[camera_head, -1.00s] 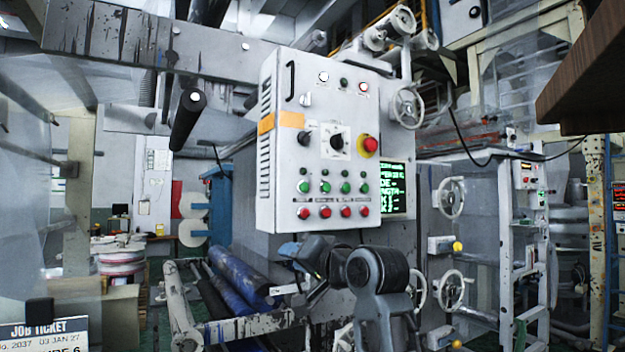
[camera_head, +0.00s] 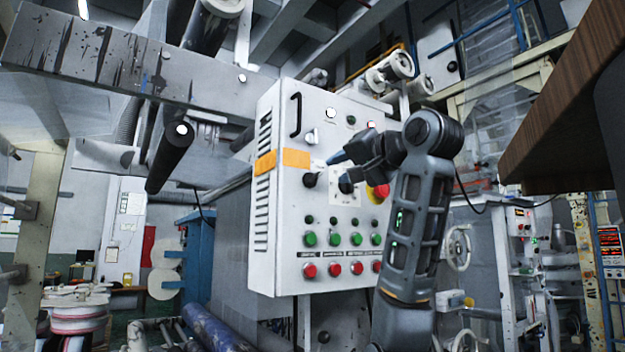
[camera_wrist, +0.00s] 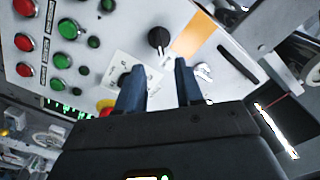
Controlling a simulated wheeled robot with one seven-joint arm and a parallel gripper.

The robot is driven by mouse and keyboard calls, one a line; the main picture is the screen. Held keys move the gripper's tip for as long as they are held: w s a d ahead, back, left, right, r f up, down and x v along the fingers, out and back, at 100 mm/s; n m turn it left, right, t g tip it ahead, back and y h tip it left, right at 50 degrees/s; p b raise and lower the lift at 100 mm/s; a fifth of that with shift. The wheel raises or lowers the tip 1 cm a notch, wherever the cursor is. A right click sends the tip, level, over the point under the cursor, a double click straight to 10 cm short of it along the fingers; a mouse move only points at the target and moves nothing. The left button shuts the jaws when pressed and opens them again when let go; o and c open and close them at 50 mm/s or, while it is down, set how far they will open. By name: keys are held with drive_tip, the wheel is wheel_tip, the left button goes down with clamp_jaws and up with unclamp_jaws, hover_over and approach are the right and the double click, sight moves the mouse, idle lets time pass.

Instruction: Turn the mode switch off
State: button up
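The grey control panel carries two black rotary knobs; I cannot read which is labelled mode. The left knob (camera_head: 311,179) sits below the orange label; in the wrist view this knob (camera_wrist: 158,38) shows beyond the gap between my fingertips. The right knob (camera_head: 346,184) is on a white plate, close below my gripper; in the wrist view it (camera_wrist: 124,79) is beside the left finger. My gripper (camera_head: 338,158) is raised in front of the panel, its fingers pointing left. In the wrist view my gripper (camera_wrist: 160,66) is open and empty, apart from the left knob.
A red emergency button (camera_head: 379,192) is partly hidden by my arm. Green buttons (camera_head: 333,239) and red buttons (camera_head: 334,269) line the lower panel. A brown wooden edge (camera_head: 565,95) juts in at upper right.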

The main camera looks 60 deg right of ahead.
sight(318, 176)
drive_tip(key=p+x, duration=0.2)
drive_tip(key=x, duration=0.5)
drive_tip(key=shift+w+d, duration=0.15)
drive_tip(key=shift+w, duration=0.15)
clamp_jaws()
